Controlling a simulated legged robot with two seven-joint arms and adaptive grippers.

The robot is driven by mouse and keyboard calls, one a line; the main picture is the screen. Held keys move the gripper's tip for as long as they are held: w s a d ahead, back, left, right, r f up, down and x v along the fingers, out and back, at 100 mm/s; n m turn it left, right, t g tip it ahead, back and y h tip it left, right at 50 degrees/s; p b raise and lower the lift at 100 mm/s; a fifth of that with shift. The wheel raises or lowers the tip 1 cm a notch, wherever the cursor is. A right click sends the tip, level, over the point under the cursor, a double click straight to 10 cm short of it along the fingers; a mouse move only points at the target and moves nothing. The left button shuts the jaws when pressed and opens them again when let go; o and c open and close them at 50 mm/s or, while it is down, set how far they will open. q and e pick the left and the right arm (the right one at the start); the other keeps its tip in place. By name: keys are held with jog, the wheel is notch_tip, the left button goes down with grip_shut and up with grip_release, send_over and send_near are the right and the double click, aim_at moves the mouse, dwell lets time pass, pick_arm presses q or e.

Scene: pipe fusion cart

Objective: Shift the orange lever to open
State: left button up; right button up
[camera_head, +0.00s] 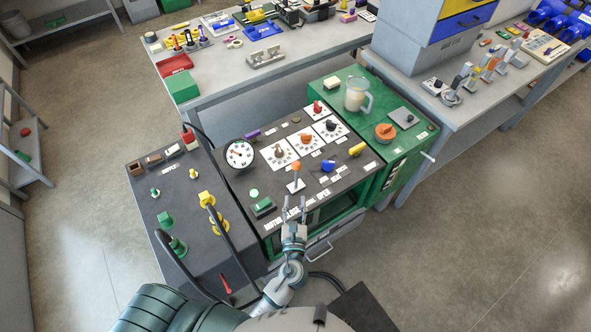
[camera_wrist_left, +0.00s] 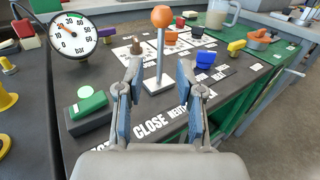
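The lever is a grey stick with an orange ball (camera_head: 296,166) on top, rising from a white plate on the dark panel of the cart. The ball (camera_wrist_left: 162,17) and stick stand nearly upright in the left wrist view. My left gripper (camera_head: 295,205) is open and empty, at the front of the lever. In the wrist view its blue-padded fingers (camera_wrist_left: 160,82) are apart, with the lever between and beyond them. My right gripper is out of view.
A green button (camera_head: 263,205) and a round pressure gauge (camera_head: 239,154) are left of the lever. A blue knob (camera_head: 328,166) and a yellow knob (camera_head: 357,149) are to its right. Orange and black dials (camera_head: 306,139) stand behind. Black cables (camera_head: 232,240) run over the left panel.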

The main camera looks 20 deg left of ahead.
aim_at(296, 172)
pick_arm(q)
jog(key=x, duration=1.2)
jog(key=shift+w+f, duration=0.1)
jog(key=shift+w, duration=0.3)
grip_shut()
